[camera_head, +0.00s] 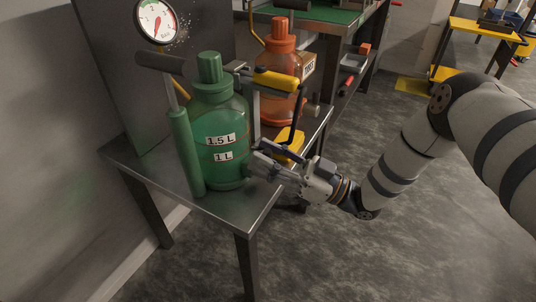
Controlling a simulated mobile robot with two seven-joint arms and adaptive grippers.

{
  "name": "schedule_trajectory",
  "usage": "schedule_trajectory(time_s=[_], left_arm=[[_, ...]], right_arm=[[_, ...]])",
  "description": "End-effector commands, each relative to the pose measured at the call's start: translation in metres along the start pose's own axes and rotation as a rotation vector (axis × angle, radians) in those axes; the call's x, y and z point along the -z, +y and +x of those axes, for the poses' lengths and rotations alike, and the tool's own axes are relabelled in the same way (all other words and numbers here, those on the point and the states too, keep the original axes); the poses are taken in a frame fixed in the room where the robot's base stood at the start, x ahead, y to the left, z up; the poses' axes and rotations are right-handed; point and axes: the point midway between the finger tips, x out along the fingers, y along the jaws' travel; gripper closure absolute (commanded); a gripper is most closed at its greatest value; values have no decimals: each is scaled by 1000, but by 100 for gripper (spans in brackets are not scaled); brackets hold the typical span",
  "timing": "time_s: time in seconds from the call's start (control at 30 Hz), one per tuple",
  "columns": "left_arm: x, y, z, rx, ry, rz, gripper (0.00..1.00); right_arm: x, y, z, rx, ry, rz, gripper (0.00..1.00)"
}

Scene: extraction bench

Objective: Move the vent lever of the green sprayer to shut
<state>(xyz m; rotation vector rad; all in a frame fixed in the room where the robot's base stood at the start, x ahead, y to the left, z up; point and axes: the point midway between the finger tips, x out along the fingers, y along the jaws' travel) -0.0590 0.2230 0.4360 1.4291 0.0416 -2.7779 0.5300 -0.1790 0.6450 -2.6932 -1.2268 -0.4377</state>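The green sprayer (219,115) stands upright on the metal bench, labelled 1.5 L and 1 L, with a green pump tube (186,155) at its left. A yellow-gripped lever (276,81) reaches right from a grey fitting (239,68) near its neck. I cannot tell for sure that this is the vent lever. My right gripper (254,156) is low at the sprayer's right side, below the yellow grip. Its fingers look apart, with nothing visible between them. I cannot tell whether they touch the bottle. My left gripper is not in view.
An orange sprayer (280,60) stands behind the green one. A pressure gauge (157,20) is on the dark panel at the left. Another yellow part (290,146) is just behind my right gripper. The metal bench (228,209) has a bare front edge. The floor at the right is open.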

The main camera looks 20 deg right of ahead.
Motion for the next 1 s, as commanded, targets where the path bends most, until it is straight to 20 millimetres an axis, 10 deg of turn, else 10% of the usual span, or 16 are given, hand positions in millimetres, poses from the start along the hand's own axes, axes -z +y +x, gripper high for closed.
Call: schedule_trajectory(time_s=[0.23,0.63,1.0], left_arm=[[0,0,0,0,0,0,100],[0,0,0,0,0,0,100],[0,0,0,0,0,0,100]], right_arm=[[-1,0,-12,-1,-3,0,62],[0,0,-108,-1,-2,-1,62],[0,0,-120,0,0,0,62]])
